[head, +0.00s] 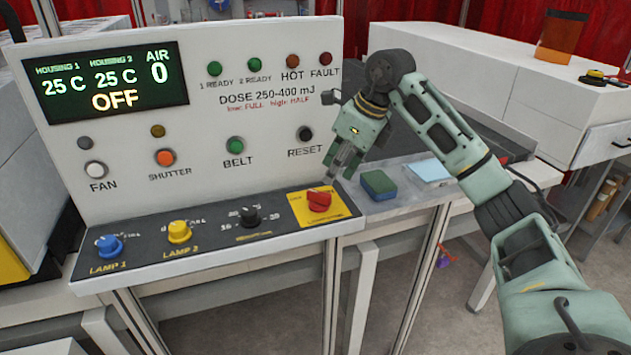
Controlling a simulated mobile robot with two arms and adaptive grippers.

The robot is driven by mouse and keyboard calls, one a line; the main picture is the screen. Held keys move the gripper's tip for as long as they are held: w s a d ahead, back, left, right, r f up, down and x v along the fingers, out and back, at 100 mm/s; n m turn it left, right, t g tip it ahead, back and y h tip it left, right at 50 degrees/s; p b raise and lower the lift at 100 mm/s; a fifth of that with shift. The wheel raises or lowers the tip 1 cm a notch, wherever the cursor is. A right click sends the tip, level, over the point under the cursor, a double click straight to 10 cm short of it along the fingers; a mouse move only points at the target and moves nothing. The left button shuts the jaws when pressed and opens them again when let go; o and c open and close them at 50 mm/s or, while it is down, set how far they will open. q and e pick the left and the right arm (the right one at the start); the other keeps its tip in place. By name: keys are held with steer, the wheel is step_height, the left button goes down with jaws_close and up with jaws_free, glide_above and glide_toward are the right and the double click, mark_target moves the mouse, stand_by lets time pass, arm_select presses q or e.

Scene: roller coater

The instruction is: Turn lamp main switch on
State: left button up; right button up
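A red rotary switch (318,199) sits on a yellow plate (333,214) at the right end of the sloped control panel (205,250). The plate's small lettering is too small to read. A blue knob (108,246) labelled LAMP 1 and a yellow knob (179,232) labelled LAMP 2 are at the panel's left. The display (105,82) reads OFF. My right gripper (339,178) hangs just above and to the right of the red switch, fingers pointing down, with no clear contact. Its finger gap cannot be made out. My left gripper is out of view.
A black knob (249,216) stands left of the red switch. FAN, SHUTTER, BELT and RESET buttons sit on the upright panel (200,170) behind. A green and blue sponge-like block (379,185) lies on the ledge to the right.

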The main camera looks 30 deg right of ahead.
mark_target(324, 194)
steer(key=x, duration=0.2)
steer(key=p+x, duration=0.1)
steer(key=x, duration=0.3)
steer(key=shift+s+a+f, duration=0.15)
steer(key=shift+f, duration=0.4)
steer(key=c, duration=0.4)
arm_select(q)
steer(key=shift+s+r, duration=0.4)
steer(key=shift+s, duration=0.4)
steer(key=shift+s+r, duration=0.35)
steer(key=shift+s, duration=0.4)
arm_select(e)
jaws_close()
